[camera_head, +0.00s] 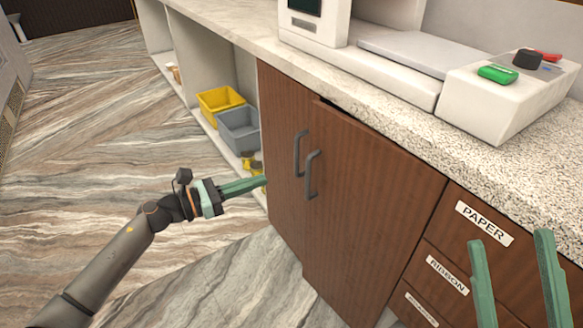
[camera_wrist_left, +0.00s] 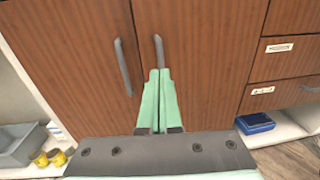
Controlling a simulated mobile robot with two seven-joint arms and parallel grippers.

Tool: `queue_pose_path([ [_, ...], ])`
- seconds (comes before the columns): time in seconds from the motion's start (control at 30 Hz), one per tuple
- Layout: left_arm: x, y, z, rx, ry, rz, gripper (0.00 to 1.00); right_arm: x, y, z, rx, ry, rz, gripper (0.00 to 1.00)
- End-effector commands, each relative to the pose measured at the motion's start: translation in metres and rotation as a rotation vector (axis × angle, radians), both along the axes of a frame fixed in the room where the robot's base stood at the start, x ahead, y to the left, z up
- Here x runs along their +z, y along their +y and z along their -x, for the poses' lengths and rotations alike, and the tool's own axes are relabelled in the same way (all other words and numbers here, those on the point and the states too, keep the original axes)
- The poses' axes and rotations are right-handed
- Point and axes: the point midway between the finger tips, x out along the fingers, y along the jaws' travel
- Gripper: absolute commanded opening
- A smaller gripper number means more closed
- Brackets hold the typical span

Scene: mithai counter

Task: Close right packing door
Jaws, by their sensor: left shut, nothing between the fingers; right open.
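The cabinet has two brown wooden doors. The right door (camera_head: 370,205) stands slightly ajar, with a dark gap along its top and its left edge out past the left door (camera_head: 280,150). Its grey handle (camera_head: 312,175) is beside the left door's handle (camera_head: 298,152). My left gripper (camera_head: 264,181) is shut and empty, in front of the left door in the head view. In the left wrist view its fingers (camera_wrist_left: 158,72) overlap the lower end of the right door's handle (camera_wrist_left: 158,50); I cannot tell contact. My right gripper (camera_head: 510,238) is open and empty before the drawers.
Labelled drawers, the top one PAPER (camera_head: 484,223), are right of the doors. A speckled counter (camera_head: 420,135) with white machines (camera_head: 510,95) is above. Open shelves at left hold a yellow bin (camera_head: 220,103) and a grey bin (camera_head: 238,128). The floor at left is clear.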

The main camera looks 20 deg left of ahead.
Motion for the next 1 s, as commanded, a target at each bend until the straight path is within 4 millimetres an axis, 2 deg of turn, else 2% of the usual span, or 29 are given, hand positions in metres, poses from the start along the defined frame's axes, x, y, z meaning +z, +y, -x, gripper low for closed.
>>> queue_pose_path([
  [0.3, 0.001, -0.044, -0.047, -0.001, -0.001, 0.003, 0.0, -0.004, 0.0, 0.0, 0.004, 0.005, -0.005, 0.61],
  [0.5, -0.001, -0.063, -0.067, -0.001, 0.001, 0.004, 0.0, -0.007, 0.001, 0.0, 0.006, 0.009, -0.008, 0.61],
  [0.7, -0.001, -0.07, -0.074, -0.001, 0.003, 0.001, 0.0, -0.008, 0.001, 0.0, 0.009, 0.01, -0.009, 0.61],
  [1.0, -0.001, -0.07, -0.074, -0.001, 0.003, 0.002, 0.0, -0.007, 0.001, 0.0, 0.011, 0.011, -0.008, 0.61],
])
